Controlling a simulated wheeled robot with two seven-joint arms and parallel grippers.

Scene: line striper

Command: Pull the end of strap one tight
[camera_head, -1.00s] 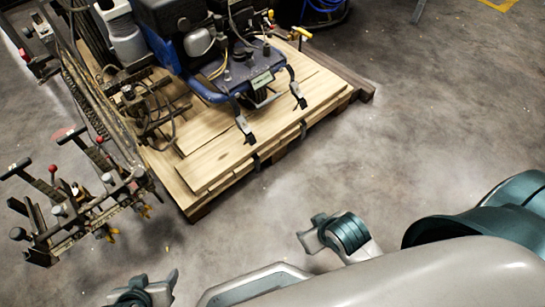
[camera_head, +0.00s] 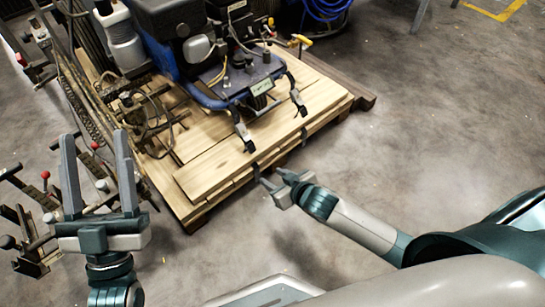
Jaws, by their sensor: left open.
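Two dark straps come down from the blue machine (camera_head: 222,95) onto the wooden pallet (camera_head: 215,170). The left strap (camera_head: 243,135) has a buckle on the boards, and a dark strap piece (camera_head: 256,171) hangs at the pallet's front edge below it. The right strap (camera_head: 297,98) shows a similar piece (camera_head: 303,136) at the edge. I cannot tell which is strap one. My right gripper (camera_head: 274,178) looks open, its fingertips close to the left hanging piece; contact is unclear. My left gripper (camera_head: 95,142) is open and empty, fingers pointing up the picture, in front of the lever frame.
The lever frame (camera_head: 38,225) with several knobbed levers stands at the left, partly behind my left gripper. Hoses and metal parts (camera_head: 145,112) crowd the pallet's left side. A blue hose coil (camera_head: 326,8) lies at the back. The floor (camera_head: 440,125) at the right is clear.

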